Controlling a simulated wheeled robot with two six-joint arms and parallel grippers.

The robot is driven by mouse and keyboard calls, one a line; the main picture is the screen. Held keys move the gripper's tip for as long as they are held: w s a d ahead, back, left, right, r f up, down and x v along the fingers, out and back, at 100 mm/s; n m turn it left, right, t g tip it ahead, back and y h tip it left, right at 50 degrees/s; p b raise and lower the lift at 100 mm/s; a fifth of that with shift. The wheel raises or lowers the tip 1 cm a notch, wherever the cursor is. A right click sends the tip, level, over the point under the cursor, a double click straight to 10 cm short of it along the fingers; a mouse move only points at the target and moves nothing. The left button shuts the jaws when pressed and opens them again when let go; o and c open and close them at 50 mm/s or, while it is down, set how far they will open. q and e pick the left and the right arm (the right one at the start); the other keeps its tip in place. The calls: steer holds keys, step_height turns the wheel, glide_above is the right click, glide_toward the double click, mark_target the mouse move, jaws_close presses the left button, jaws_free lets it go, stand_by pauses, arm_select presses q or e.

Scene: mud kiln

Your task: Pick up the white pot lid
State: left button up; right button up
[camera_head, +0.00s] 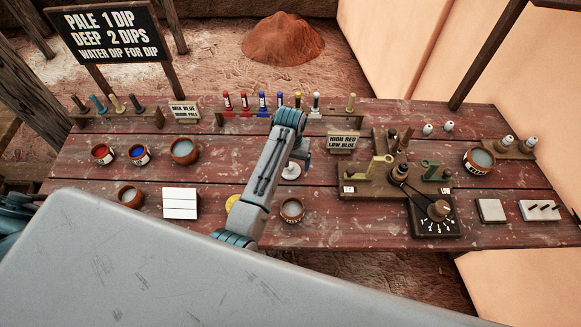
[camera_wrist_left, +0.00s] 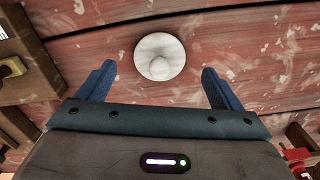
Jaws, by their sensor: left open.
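The white pot lid (camera_head: 290,171) is a small round disc with a knob, lying on the red plank table. In the left wrist view the lid (camera_wrist_left: 160,56) shows whole, knob up, between and just beyond the fingertips. My left gripper (camera_head: 301,153) is near the lid in the head view and partly covers that area. In the left wrist view the left gripper (camera_wrist_left: 158,76) is open, its two blue fingers on either side with nothing between them. My right gripper is not in view.
A small pot (camera_head: 292,209) stands just in front of the lid. A rack of coloured vials (camera_head: 290,103) is behind, and a wooden board with a dial (camera_head: 437,212) is to the right.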

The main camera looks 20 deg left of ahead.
mark_target(290, 167)
arm_select(q)
step_height(290, 167, down, 3)
steer(key=shift+r+p, duration=0.1)
steer(key=shift+p, duration=0.4)
steer(key=shift+f, duration=0.4)
steer(key=shift+c, duration=0.2)
steer(key=c, duration=1)
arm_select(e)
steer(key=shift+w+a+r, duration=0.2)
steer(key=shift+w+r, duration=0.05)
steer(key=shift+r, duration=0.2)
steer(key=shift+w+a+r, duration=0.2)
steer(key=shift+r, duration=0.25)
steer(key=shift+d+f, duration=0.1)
